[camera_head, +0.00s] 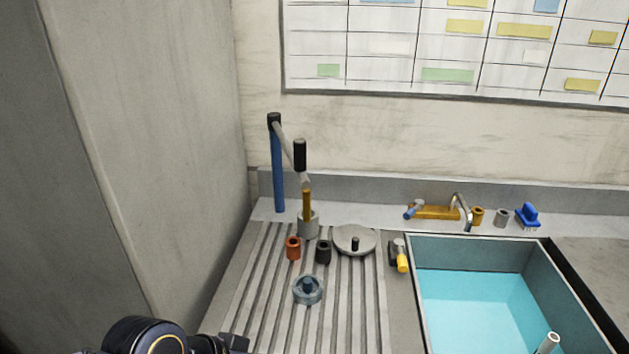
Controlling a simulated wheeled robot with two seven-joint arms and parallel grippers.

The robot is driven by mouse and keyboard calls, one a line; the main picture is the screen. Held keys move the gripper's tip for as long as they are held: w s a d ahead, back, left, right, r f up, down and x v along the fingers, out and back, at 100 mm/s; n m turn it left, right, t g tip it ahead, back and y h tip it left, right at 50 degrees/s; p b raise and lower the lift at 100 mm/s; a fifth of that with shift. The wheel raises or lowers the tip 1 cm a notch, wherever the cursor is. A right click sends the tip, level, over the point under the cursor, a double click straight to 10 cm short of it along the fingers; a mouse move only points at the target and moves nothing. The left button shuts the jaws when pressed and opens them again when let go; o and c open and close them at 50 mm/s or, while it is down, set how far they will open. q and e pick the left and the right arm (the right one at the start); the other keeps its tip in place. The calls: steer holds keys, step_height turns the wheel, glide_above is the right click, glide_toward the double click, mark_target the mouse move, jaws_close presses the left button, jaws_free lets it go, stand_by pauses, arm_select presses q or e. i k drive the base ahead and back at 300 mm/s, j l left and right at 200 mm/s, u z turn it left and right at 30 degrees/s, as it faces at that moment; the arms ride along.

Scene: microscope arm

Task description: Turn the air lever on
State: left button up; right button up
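I cannot tell for certain which part is the air lever. A jointed arm (283,135) with a black end grip (300,155) tops a blue post (278,175) at the back left of the ribbed board. A yellow fitting (436,212) with a small blue handle (413,209) sits behind the sink. A small black-and-yellow piece (402,257) lies at the sink's left rim. Part of my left arm shows at the bottom edge, with a dark piece of its gripper (233,342); the fingers are not clear. It is apart from all these parts. My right gripper is out of view.
The ribbed board (262,310) holds a grey cup with a yellow stick (307,222), red (293,248) and black (323,252) cups, a round disc (348,236) and a blue-grey ring (307,291). A water-filled sink (480,310) is right; a grey wall stands left.

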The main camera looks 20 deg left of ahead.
mark_target(398, 245)
steer(key=i+l+u, duration=0.1)
steer(key=u, duration=0.25)
steer(key=i+l+u, duration=0.2)
steer(key=u, duration=0.2)
steer(key=i+l+u, duration=0.35)
steer(key=k+j, duration=0.1)
